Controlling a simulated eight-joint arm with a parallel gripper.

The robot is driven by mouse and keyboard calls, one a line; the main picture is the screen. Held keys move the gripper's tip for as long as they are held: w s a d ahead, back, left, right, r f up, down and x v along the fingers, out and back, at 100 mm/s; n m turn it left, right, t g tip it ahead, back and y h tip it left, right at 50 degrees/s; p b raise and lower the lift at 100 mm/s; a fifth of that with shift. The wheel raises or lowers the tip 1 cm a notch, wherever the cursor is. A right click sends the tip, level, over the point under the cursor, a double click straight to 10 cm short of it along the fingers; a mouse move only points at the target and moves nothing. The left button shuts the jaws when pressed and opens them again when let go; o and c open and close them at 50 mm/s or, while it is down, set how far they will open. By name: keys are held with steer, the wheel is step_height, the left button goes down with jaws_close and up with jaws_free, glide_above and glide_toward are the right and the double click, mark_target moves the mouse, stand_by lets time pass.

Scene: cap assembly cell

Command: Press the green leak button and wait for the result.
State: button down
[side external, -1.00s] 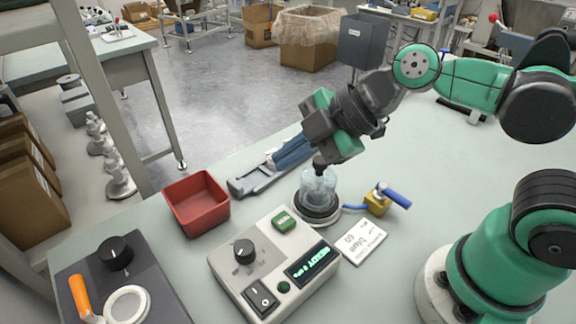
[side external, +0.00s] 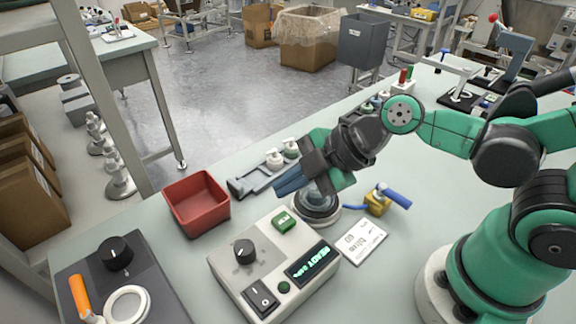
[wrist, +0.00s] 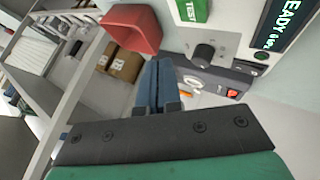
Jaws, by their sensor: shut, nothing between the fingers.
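The green button (side external: 283,220) sits on the back corner of a light grey control box; in the wrist view it reads TEST (wrist: 194,10). The box's display (side external: 312,264) shows READY in green letters, with smaller characters after it. My gripper (side external: 280,190) has its blue fingers shut and empty, above and behind the box, apart from the button. In the wrist view the shut fingers (wrist: 158,65) point toward the red bin and the box. A round dark fixture (side external: 317,205) stands behind the box, partly hidden by my gripper; a clear part on it is hard to make out.
A red bin (side external: 196,203) stands left of the box. A yellow valve with a blue handle (side external: 377,201) and a white card (side external: 361,242) lie right. A black knob (side external: 244,251) and a power switch (side external: 261,296) are on the box. A dark panel (side external: 150,285) is front left.

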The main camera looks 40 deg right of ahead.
mark_target(289, 219)
steer(key=shift+f, duration=1.85)
steer(key=shift+f, duration=0.1)
stand_by(1.2)
steer(key=shift+r, duration=2.55)
steer(key=d+m+h, duration=0.2)
steer(key=d+m, duration=0.1)
steer(key=m, duration=0.2)
steer(key=d+r+m+h, duration=0.1)
steer(key=d+m+h, duration=0.1)
steer(key=d+m, duration=0.2)
steer(key=d+m+h, duration=0.1)
steer(key=d+m, duration=0.2)
steer(key=m, duration=0.4)
steer(key=shift+w+d+r+h, duration=0.25)
steer(key=shift+w+r+h, duration=0.05)
steer(key=shift+r+h, duration=0.1)
steer(key=shift+d+m, duration=0.4)
steer(key=shift+m, duration=0.3)
